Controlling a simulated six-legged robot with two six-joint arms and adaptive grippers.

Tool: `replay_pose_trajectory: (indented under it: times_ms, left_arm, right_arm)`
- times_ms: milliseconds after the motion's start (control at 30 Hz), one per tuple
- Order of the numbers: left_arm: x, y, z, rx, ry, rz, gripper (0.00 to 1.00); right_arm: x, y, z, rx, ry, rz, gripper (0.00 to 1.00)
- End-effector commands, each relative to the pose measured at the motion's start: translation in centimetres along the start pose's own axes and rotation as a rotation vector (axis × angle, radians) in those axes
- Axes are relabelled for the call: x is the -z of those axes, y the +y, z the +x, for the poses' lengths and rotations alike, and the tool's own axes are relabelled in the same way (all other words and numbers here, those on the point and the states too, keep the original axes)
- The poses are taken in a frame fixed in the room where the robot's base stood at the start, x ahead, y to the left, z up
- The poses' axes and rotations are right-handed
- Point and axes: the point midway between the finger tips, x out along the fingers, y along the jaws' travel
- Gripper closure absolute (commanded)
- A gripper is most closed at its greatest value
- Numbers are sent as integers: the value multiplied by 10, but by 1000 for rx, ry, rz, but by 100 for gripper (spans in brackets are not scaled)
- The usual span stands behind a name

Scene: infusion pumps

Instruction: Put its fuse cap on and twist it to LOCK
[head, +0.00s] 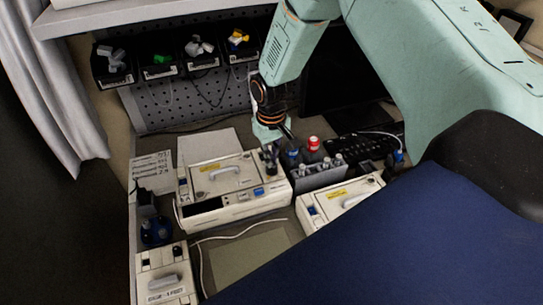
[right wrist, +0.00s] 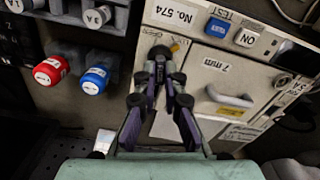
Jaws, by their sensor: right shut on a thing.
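The middle infusion pump (head: 228,208), a cream box with a grey handle, stands on the bench. My right gripper (head: 271,153) is over the pump's back right corner. In the right wrist view my right gripper (right wrist: 160,66) is shut on a small dark piece, apparently the fuse cap (right wrist: 160,51), at the pump's corner beside small printed lettering. The fingers hide most of the cap and the socket, so its seating and turn cannot be told.
Other pumps stand at front left (head: 165,273) and right (head: 340,200). Bins (head: 160,68) hang on the pegboard behind.

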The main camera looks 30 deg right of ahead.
Motion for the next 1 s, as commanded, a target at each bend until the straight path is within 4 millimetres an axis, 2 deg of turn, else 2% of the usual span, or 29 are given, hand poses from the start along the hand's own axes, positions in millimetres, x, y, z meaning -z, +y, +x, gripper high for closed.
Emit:
replay_pose_trajectory:
  times_ms: [33,333,633,1000]
  left_arm:
    - [0,0,0,0,0,0,58]
    - [0,0,0,0,0,0,58]
    - [0,0,0,0,0,0,58]
    - [0,0,0,0,0,0,58]
  right_arm:
    - [0,0,0,0,2,8,89]
    - [1,0,0,0,3,3,65]
    - [1,0,-3,0,4,2,65]
    - [1,0,-40,1,5,2,65]
